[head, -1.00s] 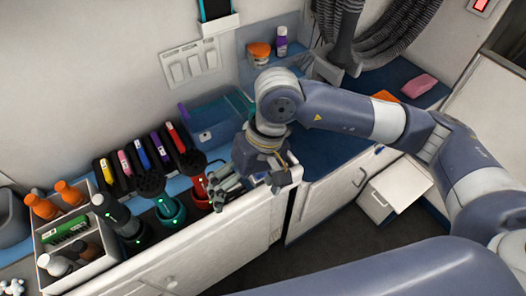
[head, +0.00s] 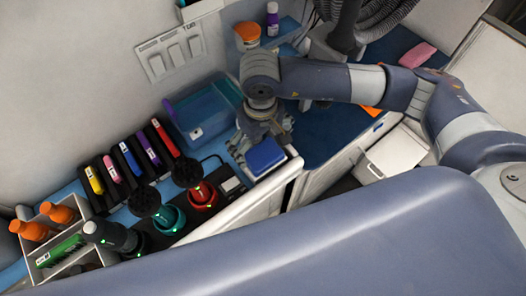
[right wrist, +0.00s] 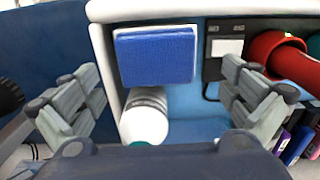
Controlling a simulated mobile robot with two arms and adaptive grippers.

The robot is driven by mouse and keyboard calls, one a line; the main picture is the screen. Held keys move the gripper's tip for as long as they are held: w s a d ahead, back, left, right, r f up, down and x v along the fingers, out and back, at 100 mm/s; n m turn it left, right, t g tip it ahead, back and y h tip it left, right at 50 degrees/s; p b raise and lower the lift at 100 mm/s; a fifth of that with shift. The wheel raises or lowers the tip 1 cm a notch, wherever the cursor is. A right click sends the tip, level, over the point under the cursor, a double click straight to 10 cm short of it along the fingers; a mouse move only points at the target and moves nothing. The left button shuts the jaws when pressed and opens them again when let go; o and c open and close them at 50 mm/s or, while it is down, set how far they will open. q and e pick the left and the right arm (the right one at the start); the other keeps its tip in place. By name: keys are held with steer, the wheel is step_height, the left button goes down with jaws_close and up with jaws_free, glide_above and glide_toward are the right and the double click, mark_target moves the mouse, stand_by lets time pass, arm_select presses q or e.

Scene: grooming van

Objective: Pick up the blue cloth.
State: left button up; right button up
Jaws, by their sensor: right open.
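The blue cloth (head: 266,155) is a folded, flat block lying on the counter's near right end. In the right wrist view the cloth (right wrist: 155,58) shows its ribbed blue face on a pale base. My right gripper (head: 262,136) is open and empty over the counter, just behind the cloth in the head view. In the right wrist view the cloth lies ahead, between the spread fingers of the gripper (right wrist: 158,80), not held. My left gripper is not in view.
A white bottle (right wrist: 146,116) stands close beside the cloth. Red (head: 201,193) and teal (head: 167,216) holders with dark tools stand to the left. A blue clear bin (head: 204,112) is behind. A pink cloth (head: 418,55) lies far right.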

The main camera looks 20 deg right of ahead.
mark_target(263, 152)
steer(key=f, duration=0.1)
steer(key=f+p, duration=0.1)
steer(key=f, duration=0.1)
steer(key=shift+s+d+f+p, duration=0.1)
steer(key=shift+d+f+p, duration=0.15)
steer(key=shift+p, duration=0.1)
steer(key=shift+f, duration=0.5)
steer(key=c, duration=0.9)
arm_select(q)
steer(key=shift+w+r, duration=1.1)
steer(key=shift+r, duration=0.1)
arm_select(e)
steer(key=shift+c, duration=0.2)
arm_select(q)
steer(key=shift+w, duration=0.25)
